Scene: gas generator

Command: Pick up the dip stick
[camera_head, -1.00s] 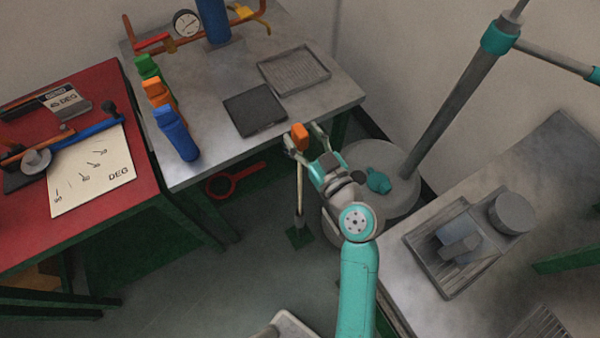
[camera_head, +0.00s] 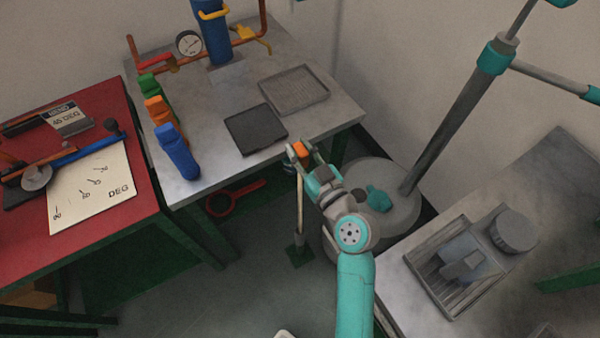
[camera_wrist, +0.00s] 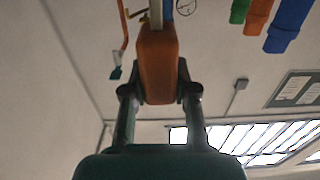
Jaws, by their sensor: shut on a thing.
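The dip stick has an orange handle (camera_head: 302,151) and a thin pale rod (camera_head: 300,200) that hangs down below it toward the floor. My gripper (camera_head: 302,156) is shut on the orange handle, in front of the metal table's front right corner. In the wrist view the orange handle (camera_wrist: 157,62) sits between my two fingertips (camera_wrist: 157,92), with the pale rod running on from its far end. The rod's lower end is near a dark green base plate (camera_head: 300,256) on the floor; I cannot tell whether it is inside a tube there.
The metal table (camera_head: 215,170) holds a dark flat tray (camera_head: 255,128), a ribbed tray (camera_head: 293,90) and blue, orange and green handled items. A round grey drum (camera_head: 395,215) with a teal cap (camera_head: 378,199) stands right of my gripper. A red table (camera_head: 100,225) is at left.

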